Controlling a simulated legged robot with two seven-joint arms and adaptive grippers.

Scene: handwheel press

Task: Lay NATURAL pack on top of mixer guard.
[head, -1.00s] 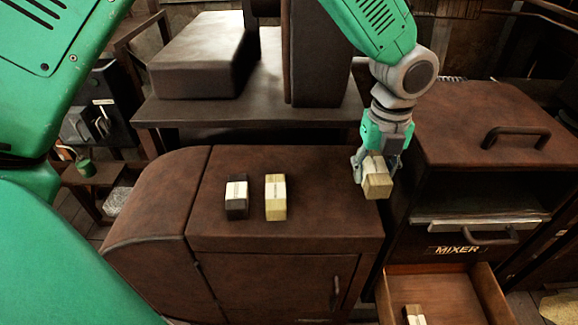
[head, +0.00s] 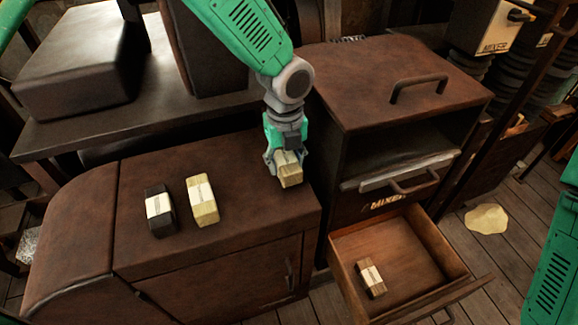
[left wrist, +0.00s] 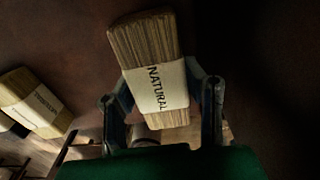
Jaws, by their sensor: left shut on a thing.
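The NATURAL pack (head: 290,172) is a tan bundle with a pale paper band; its label reads NATURAL in the left wrist view (left wrist: 158,85). My left gripper (head: 286,160) is shut on it, with one finger on each side. It holds the pack over the right part of the brown cabinet top; whether the pack touches the top I cannot tell. The mixer guard (head: 370,95) appears to be the brown box with a bar handle on its top, to the right of my gripper. Its top is bare apart from the handle. My right gripper is not in view.
A dark pack (head: 160,212) and a yellowish pack (head: 203,202) stand on the cabinet top (head: 250,222). Below the mixer box, an open drawer (head: 345,255) holds another banded pack (head: 371,278). The mixer's bar handle (head: 418,82) sticks up.

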